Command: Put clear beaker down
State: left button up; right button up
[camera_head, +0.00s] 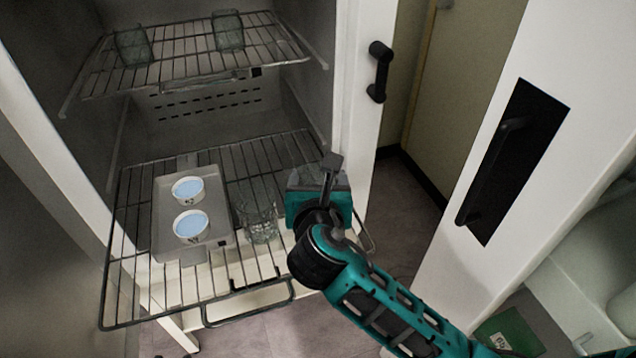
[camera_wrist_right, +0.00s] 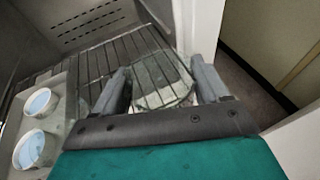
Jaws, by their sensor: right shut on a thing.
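My right gripper (camera_head: 328,178) is at the right front of the lower wire shelf (camera_head: 290,150). It is shut on a clear beaker (camera_head: 304,178), which is partly hidden by the gripper in the head view. In the right wrist view the beaker (camera_wrist_right: 163,88) shows faintly between the two fingers (camera_wrist_right: 161,78), with the shelf wires seen through it. I cannot tell whether its base touches the shelf. Another clear beaker (camera_head: 259,222) stands on the lower shelf, left of my gripper. My left gripper is out of view.
A metal tray (camera_head: 219,212) with two white cups of blue content (camera_head: 188,190) lies on the lower shelf's left side. Two clear glasses (camera_head: 228,30) stand on the upper shelf (camera_head: 180,62). The door frame with a black handle (camera_head: 379,71) is close to my gripper's right.

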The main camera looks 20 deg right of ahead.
jog(key=shift+f, duration=0.4)
jog(key=o, duration=1.1)
jog(key=shift+f, duration=0.1)
jog(key=v, duration=0.7)
jog(key=shift+s+r, duration=0.25)
jog(key=shift+a, duration=0.1)
